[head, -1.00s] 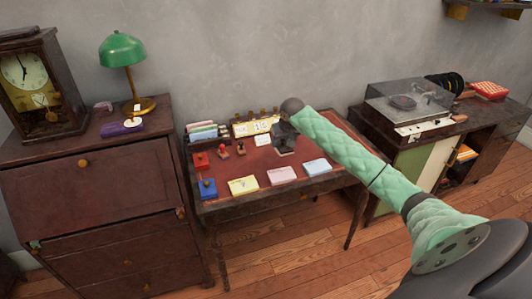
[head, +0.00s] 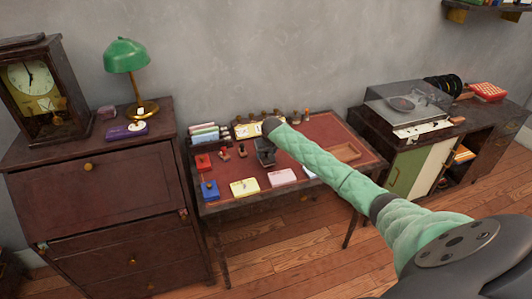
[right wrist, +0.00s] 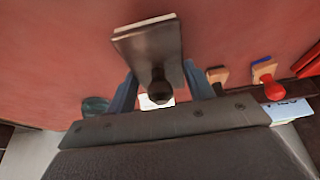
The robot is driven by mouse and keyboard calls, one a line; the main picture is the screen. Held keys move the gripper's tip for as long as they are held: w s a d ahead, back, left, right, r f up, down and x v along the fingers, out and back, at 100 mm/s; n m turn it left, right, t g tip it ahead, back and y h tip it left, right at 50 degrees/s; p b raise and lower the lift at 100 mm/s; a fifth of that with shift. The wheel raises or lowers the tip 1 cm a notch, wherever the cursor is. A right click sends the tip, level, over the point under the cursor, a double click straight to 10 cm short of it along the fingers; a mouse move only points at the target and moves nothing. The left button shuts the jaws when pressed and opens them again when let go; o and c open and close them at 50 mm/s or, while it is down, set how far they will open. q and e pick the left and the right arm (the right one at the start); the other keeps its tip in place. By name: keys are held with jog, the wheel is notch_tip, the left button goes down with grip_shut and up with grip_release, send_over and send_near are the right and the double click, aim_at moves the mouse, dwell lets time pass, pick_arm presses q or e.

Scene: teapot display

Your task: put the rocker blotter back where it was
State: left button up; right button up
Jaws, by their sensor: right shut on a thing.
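My right gripper (head: 266,158) is over the red-topped desk (head: 325,128), left of its middle in the head view. In the right wrist view it (right wrist: 160,100) is shut on the rocker blotter (right wrist: 148,42), a dark block with a round black knob and a pale edge on its underside. The fingers sit on both sides near the knob. I cannot tell whether the blotter touches the desk. In the head view the blotter is mostly lost against the dark gripper. My left gripper is not in view.
Two small stamps (head: 242,149), a red box (head: 202,162) and a blue box (head: 209,190) are left of my gripper. Yellow cards (head: 244,187) and pink cards (head: 282,177) lie in front. Several stamps stand along the back.

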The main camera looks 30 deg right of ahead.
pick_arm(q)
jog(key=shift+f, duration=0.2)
pick_arm(e)
jog(key=shift+f, duration=0.15)
jog(key=shift+f, duration=0.1)
jog(key=o, duration=0.9)
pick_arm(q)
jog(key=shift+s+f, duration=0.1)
pick_arm(e)
jog(key=shift+s+r, duration=0.2)
jog(key=shift+r, duration=0.25)
pick_arm(q)
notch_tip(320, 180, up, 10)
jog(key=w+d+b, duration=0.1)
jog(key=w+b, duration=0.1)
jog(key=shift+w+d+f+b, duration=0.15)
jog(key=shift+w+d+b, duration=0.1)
jog(key=shift+b, duration=0.1)
pick_arm(e)
jog(key=v, duration=1.1)
jog(key=shift+s+a+r, duration=0.1)
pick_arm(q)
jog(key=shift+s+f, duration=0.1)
